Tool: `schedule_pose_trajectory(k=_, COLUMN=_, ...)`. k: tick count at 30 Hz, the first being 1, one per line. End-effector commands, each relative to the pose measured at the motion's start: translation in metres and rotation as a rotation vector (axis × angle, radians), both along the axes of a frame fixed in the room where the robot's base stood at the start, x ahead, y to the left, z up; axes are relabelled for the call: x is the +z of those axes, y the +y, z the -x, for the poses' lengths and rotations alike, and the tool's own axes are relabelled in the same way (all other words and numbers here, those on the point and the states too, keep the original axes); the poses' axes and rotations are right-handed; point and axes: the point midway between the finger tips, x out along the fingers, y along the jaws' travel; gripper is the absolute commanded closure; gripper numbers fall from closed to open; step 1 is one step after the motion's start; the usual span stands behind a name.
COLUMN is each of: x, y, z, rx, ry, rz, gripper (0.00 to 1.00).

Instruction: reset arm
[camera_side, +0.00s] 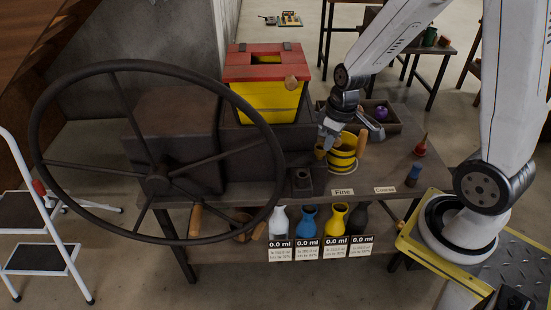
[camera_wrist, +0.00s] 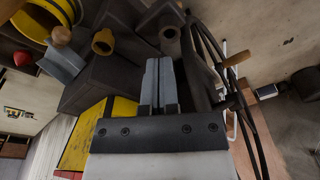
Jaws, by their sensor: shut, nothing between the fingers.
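My gripper (camera_side: 323,143) hangs over the workbench (camera_side: 300,205) in the side view, just left of a yellow cup with black bands (camera_side: 343,160). In the wrist view its two grey fingers (camera_wrist: 157,72) lie together, with nothing visible between them. The yellow cup (camera_wrist: 45,20) shows at the upper left there, apart from the fingers. In the side view the gripper overlaps the cup's left edge; contact cannot be told from there.
A large spoked wheel (camera_side: 160,180) fronts a dark block on the left. A yellow box with a red lid (camera_side: 268,95) stands behind. Several bottles (camera_side: 308,222) stand below the bench top. A red cone (camera_side: 421,145) and a blue piece (camera_side: 413,174) stand at the right.

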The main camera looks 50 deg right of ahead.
Motion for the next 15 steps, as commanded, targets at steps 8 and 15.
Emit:
schedule_pose_trajectory(k=8, x=0.018, y=0.046, z=0.023, rx=-0.113, ry=-0.061, rz=0.021, gripper=1.0)
schedule_pose_trajectory(k=15, x=0.024, y=0.064, z=0.036, rx=-0.176, ry=-0.095, rz=0.014, gripper=1.0)
